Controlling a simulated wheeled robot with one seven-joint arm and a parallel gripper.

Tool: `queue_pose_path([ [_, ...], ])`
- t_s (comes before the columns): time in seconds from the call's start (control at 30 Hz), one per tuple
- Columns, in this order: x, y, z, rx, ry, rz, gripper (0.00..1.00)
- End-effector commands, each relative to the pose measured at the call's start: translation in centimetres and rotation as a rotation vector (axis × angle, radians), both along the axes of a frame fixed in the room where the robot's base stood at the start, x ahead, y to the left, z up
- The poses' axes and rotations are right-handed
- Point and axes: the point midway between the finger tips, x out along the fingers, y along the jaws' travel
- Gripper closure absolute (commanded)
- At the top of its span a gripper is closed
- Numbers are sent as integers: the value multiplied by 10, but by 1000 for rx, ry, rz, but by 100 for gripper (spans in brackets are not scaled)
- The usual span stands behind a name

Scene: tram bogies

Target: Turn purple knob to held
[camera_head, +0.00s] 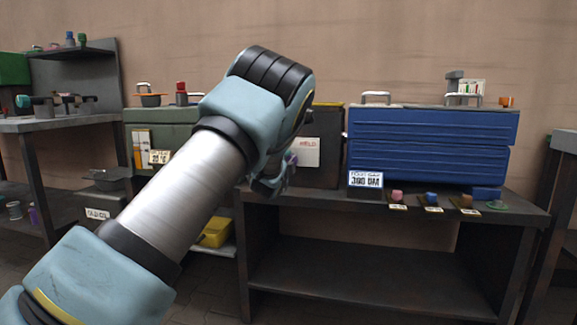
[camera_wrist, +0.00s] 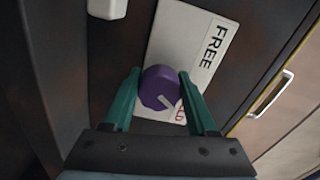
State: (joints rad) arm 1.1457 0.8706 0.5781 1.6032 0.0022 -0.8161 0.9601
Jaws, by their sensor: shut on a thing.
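The purple knob (camera_wrist: 160,86) sits on a white label plate (camera_wrist: 190,40) in the wrist view. The plate reads FREE in black, with partly covered red lettering beside the knob. A pale pointer line runs slantwise across the knob's lower part. My gripper (camera_wrist: 160,73) has its two green fingers on either side of the knob, shut on it. In the head view my gripper (camera_head: 285,172) is at the front of a dark cabinet (camera_head: 325,165), which bears a white plate with red HELD lettering (camera_head: 308,145). My arm hides the knob there.
A blue drawer chest (camera_head: 430,140) stands right of the dark cabinet on the bench, with small labelled blocks (camera_head: 431,198) in front. A green case (camera_head: 165,130) stands left. In the wrist view, a metal handle (camera_wrist: 271,94) is right of the plate and a pale fitting (camera_wrist: 107,9) upper left.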

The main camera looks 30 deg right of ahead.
Motion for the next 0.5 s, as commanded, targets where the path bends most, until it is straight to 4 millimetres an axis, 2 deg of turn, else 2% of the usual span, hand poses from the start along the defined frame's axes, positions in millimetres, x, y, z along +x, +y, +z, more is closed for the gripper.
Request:
queue_pose_path([
  [0.5,-1,-1,-1,81,-72,-1,98],
])
